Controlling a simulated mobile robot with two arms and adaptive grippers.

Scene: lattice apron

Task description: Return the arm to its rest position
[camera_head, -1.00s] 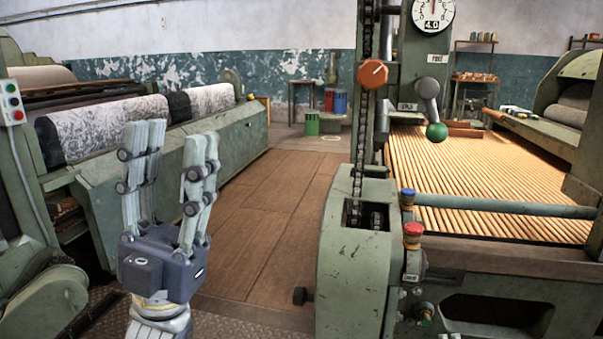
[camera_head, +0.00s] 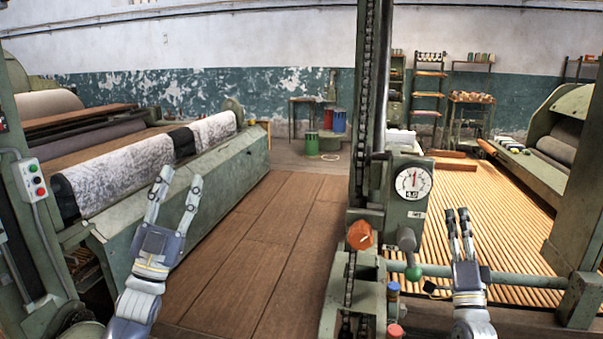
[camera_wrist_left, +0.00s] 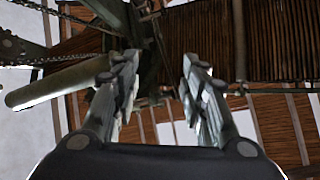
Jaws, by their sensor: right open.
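My left gripper (camera_head: 180,178) is in the left of the head view, above the wooden floor and in front of the left machine. Its two fingers point up and stand apart with nothing between them. In the left wrist view my left gripper (camera_wrist_left: 157,75) also shows its fingers spread and empty. My right gripper (camera_head: 457,212) is at the lower right, with its fingers pointing up and nothing seen between them. It appears in front of the rod bed (camera_head: 510,220), right of the dial gauge (camera_head: 413,183).
The chain column (camera_head: 370,110) with an orange knob (camera_head: 360,235) and green-tipped lever (camera_head: 413,272) stands between my arms. The left machine (camera_head: 215,165) carries a speckled roll (camera_head: 125,172). A button box (camera_head: 37,182) is far left. The floor (camera_head: 265,240) between the machines is clear.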

